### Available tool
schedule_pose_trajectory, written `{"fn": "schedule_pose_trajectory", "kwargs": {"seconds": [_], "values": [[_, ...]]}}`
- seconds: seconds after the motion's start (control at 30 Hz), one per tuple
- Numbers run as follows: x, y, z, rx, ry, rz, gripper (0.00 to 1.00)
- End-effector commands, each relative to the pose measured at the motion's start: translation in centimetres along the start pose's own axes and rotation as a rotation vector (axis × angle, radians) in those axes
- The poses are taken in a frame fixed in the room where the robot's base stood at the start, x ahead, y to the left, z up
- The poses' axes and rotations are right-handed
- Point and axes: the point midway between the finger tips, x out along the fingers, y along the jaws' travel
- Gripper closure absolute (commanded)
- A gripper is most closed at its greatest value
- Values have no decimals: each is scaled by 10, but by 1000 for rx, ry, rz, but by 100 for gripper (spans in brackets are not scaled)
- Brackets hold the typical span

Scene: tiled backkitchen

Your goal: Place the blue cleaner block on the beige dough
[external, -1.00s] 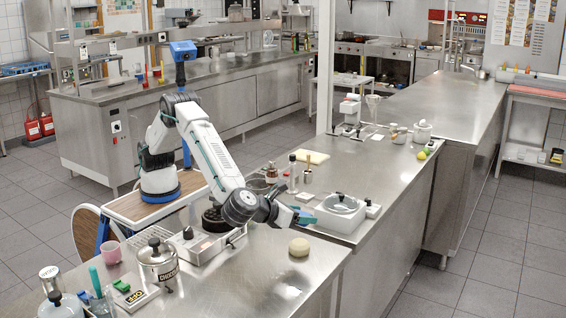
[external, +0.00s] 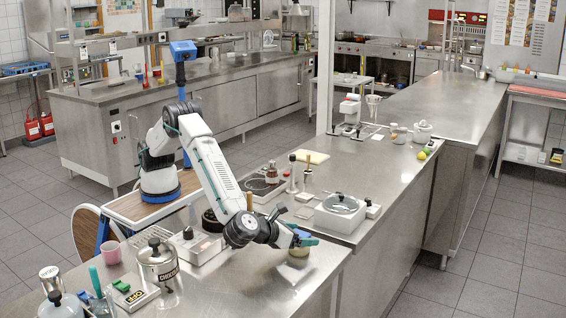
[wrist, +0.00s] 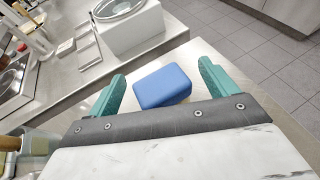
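The blue cleaner block (wrist: 163,86) lies between the two teal fingers of my gripper (wrist: 163,84) in the wrist view. A narrow gap shows between the block and each finger, so my gripper looks open around it. In the external view my gripper (external: 303,239) is low over the beige dough (external: 299,252), on the near counter close to its right edge. The dough is partly covered by my gripper. The block is mostly hidden there, and I cannot tell for sure whether it touches the dough.
A white device with a round lid (external: 341,213) stands on the counter behind my gripper. The counter in front of the dough is clear.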

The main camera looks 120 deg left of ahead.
Motion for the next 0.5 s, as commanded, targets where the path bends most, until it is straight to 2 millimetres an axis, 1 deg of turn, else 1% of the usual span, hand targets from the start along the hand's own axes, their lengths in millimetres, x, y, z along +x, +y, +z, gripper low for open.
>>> {"fn": "schedule_pose_trajectory", "kwargs": {"seconds": [0.17,0.27,0.37,0.47,0.5], "values": [[0,0,0,0,0,0,15],[-2,0,4,-1,0,0,15],[-14,-1,3,0,0,-2,15],[-33,-1,3,0,0,-3,15],[-42,-1,3,0,0,-4,15]]}}
